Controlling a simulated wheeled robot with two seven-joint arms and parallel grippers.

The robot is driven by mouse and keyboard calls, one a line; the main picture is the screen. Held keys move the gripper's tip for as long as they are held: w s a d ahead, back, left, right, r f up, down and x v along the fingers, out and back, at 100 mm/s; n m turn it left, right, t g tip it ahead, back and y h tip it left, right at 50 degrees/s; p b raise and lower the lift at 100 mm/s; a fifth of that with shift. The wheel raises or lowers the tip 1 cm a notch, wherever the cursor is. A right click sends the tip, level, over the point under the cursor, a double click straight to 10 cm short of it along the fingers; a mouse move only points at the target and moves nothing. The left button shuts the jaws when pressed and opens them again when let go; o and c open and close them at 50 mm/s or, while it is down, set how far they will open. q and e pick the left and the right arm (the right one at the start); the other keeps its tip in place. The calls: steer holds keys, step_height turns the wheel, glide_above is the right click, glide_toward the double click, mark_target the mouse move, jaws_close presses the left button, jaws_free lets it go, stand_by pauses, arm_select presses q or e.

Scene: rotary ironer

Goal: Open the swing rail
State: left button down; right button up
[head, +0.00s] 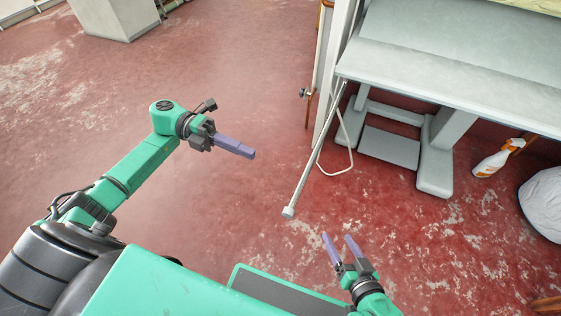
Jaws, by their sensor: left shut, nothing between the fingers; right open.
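The swing rail, seen as a thin white bar (313,162), reaches from near the left front corner of the ironer (430,85) toward me. It ends in a small pale cap (288,212). My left gripper (250,154) is left of the bar, its purple fingers shut together with nothing between them. It is apart from the bar. My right gripper (339,238) is below and right of the bar's capped end. Its two purple fingers are spread and empty, and it does not appear to touch the bar.
A thin white loop (350,155) hangs beside the bar. The ironer's grey legs (436,165) stand on the worn red floor. A spray bottle (492,160) and a white rounded bundle (545,203) are at right. A pale cabinet (115,15) stands at upper left. The floor at left is clear.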

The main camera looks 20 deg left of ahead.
arm_select(q)
glide_toward(304, 174)
steer(key=d+f, duration=0.2)
steer(key=d, duration=0.3)
steer(key=shift+w+d+b, duration=0.25)
steer(key=shift+d+b, duration=0.1)
steer(key=shift+d, duration=0.2)
steer(key=d, duration=0.2)
steer(key=d+p, duration=0.1)
steer(key=d, duration=0.2)
steer(key=shift+s+d, duration=0.3)
